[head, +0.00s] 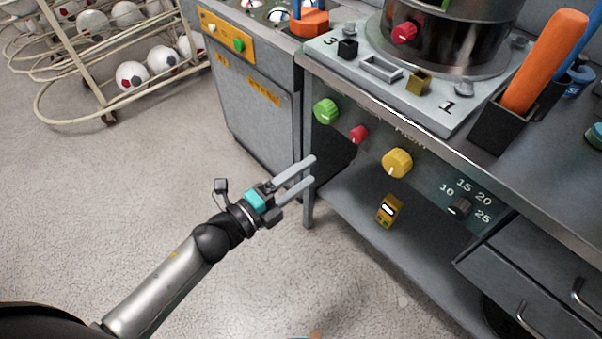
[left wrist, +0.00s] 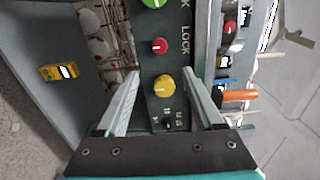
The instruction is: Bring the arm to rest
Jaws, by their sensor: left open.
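My left gripper (head: 302,174) reaches in from the lower left in the head view, in front of the workbench's lower shelf opening. Its two fingers are spread apart with nothing between them. In the left wrist view, my left gripper (left wrist: 160,105) shows its fingers on either side of the picture, facing the control panel. The panel carries a green knob (head: 326,111), a red knob (head: 358,134) and a yellow knob (head: 397,163). The yellow knob (left wrist: 164,86) appears between the fingers in the left wrist view, apart from them. My right gripper is not in view.
The workbench shelf (head: 350,205) holds a yellow device (head: 388,210). A press (head: 450,40) stands on the bench top, with a holder (head: 503,127) and orange handle (head: 545,60) to its right. A ball rack (head: 105,65) stands at upper left. The floor (head: 110,190) is clear.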

